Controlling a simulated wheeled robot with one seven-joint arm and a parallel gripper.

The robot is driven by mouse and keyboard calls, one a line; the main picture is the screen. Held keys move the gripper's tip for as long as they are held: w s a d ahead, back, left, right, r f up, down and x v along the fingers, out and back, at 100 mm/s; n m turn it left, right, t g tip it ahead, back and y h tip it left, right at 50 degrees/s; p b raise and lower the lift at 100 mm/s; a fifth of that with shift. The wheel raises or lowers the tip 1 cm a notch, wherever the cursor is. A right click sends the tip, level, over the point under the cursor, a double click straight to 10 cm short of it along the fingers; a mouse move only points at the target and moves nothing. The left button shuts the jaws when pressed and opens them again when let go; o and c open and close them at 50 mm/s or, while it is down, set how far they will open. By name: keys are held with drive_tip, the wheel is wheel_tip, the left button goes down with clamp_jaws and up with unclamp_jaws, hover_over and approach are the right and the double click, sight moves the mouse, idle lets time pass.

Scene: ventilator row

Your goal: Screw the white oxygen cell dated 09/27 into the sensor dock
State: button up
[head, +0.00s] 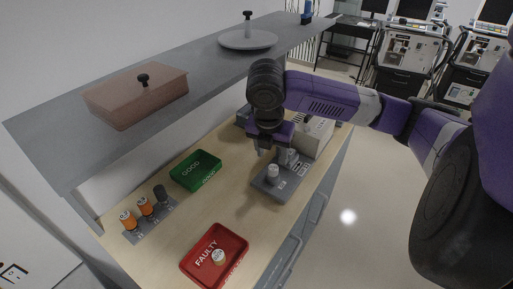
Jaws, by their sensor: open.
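The grey sensor dock (271,190) lies on the wooden bench, below and beside my gripper. A short pale cylinder (273,172) stands upright on the dock; I cannot tell whether it is an oxygen cell or how it is seated. My gripper (272,150) points down just above the dock, with its jaws open. Its fingers are small and partly hidden by the purple wrist. A pale-topped cell (218,257) lies in the red FAULTY tray (240,244). Two orange cells (127,219) (145,206) and a dark one (160,193) stand in a grey rack (134,236). No date is legible.
The green GOOD tray (183,180) looks empty. A beige box (318,136) stands behind the dock. A grey shelf (190,107) overhangs the bench's back, bearing a brown lidded box (136,97) and a round lid (248,40). Bare bench lies between the trays.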

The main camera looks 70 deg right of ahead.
sight(273, 167)
drive_tip(key=shift+p+x, duration=0.4)
drive_tip(key=shift+x, duration=3.45)
drive_tip(key=shift+c, duration=0.4)
clamp_jaws()
drive_tip(key=shift+w+m+g+p, duration=0.1)
drive_tip(key=shift+m+g+p, duration=0.2)
drive_tip(key=shift+m+p, duration=0.75)
drive_tip(key=shift+m, duration=0.35)
drive_tip(key=shift+r+m, duration=0.1)
drive_tip(key=shift+m, duration=0.3)
drive_tip(key=shift+m+g+p, duration=0.4)
drive_tip(key=shift+m+p, duration=0.15)
drive_tip(key=shift+m, duration=0.25)
